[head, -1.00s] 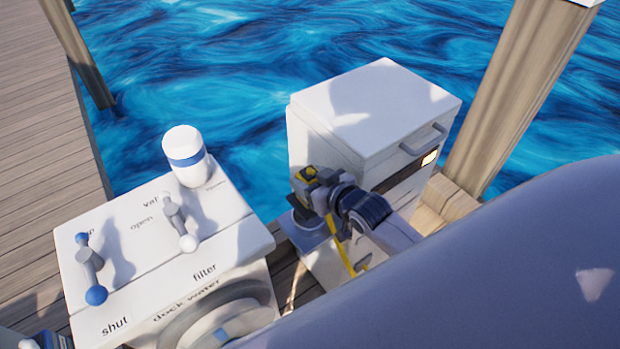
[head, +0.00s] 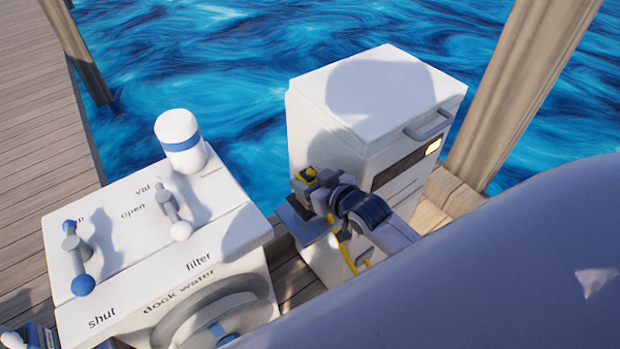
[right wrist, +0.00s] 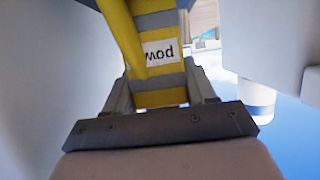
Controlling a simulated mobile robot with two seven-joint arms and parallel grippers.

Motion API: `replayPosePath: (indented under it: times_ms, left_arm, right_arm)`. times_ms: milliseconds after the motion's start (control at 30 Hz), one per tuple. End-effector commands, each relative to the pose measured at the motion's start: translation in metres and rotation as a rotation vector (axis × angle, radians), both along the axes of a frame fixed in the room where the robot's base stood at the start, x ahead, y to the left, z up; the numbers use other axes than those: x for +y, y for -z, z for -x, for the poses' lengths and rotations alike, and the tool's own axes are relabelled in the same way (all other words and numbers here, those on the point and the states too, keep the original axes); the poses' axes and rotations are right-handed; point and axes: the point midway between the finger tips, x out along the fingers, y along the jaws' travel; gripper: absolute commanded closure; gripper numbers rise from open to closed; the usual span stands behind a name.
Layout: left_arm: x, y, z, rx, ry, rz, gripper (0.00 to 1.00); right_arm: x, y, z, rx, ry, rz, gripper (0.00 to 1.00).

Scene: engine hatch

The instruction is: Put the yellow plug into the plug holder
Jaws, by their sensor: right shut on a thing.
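The yellow plug (head: 306,174) has yellow and grey bands and shows at the left end of my right gripper (head: 318,190) in the head view. The gripper is shut on it. In the right wrist view the plug (right wrist: 158,50), with a partly readable white label, sits between the fingers (right wrist: 160,92). A yellow cable (head: 347,256) hangs below the gripper. A low white stand with a grey top (head: 297,226) is beneath and behind the plug; whether it is the plug holder, or touches the plug, I cannot tell. My left gripper is not in view.
A white cabinet (head: 375,95) with a handle stands just behind the gripper. A white dock-water box (head: 120,255) with levers and a blue-banded canister (head: 181,142) stands to the left. A wooden post (head: 515,95) rises at right. Water lies behind.

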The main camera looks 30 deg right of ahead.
Motion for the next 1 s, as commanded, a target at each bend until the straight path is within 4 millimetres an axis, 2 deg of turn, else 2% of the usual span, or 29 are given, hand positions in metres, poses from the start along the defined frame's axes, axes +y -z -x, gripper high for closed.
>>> replayPosePath:
  times_ms: [867, 900, 1000]
  left_arm:
    - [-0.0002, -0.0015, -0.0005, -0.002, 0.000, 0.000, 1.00]
    - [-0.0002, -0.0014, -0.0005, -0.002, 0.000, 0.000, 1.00]
    - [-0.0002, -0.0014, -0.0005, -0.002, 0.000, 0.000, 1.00]
  right_arm:
    - [0.0002, 0.0054, -0.0003, -0.001, 0.000, 0.000, 1.00]
    - [0.0002, 0.0056, -0.0002, -0.001, 0.000, 0.000, 0.41]
    - [0.0002, 0.0058, -0.0002, 0.000, 0.000, 0.000, 0.15]
